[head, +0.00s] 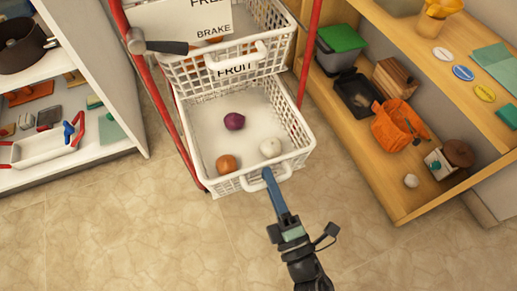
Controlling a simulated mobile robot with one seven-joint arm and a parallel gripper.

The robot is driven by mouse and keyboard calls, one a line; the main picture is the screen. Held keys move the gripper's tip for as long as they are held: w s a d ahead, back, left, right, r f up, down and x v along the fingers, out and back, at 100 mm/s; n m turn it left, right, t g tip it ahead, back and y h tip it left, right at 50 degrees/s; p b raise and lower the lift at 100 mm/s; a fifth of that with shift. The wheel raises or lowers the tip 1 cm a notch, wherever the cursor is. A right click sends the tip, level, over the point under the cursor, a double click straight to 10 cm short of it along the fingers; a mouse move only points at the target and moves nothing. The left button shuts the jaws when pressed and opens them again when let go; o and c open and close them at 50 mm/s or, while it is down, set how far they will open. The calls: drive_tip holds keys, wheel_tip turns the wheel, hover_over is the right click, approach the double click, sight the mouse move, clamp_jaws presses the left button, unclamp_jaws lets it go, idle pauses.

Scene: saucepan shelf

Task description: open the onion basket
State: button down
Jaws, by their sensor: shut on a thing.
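The onion basket (205,163) is the lowest white wire basket in a red-framed rack. It stands pulled out toward me, beyond the basket above it. Inside lie a purple onion (234,121), a brown onion (226,163) and a white onion (271,147). My gripper (268,174) is at the right end of the basket's white front handle (252,184) and is shut on it. The fingertips are small here, and their exact hold on the handle is hard to see.
A white shelf (75,155) stands left. A wooden shelf (345,130) with an orange bag (397,124) and other goods stands right. The tiled floor (130,235) in front is clear.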

drive_tip(key=r+v, duration=0.1)
drive_tip(key=v, duration=0.5)
drive_tip(key=shift+s+p, duration=0.25)
drive_tip(key=shift+p, duration=0.1)
drive_tip(key=shift+d+r, duration=0.1)
drive_tip(key=c, duration=1.1)
unclamp_jaws()
drive_tip(key=p+v, duration=0.3)
drive_tip(key=v, duration=1)
drive_tip(key=shift+w, duration=0.1)
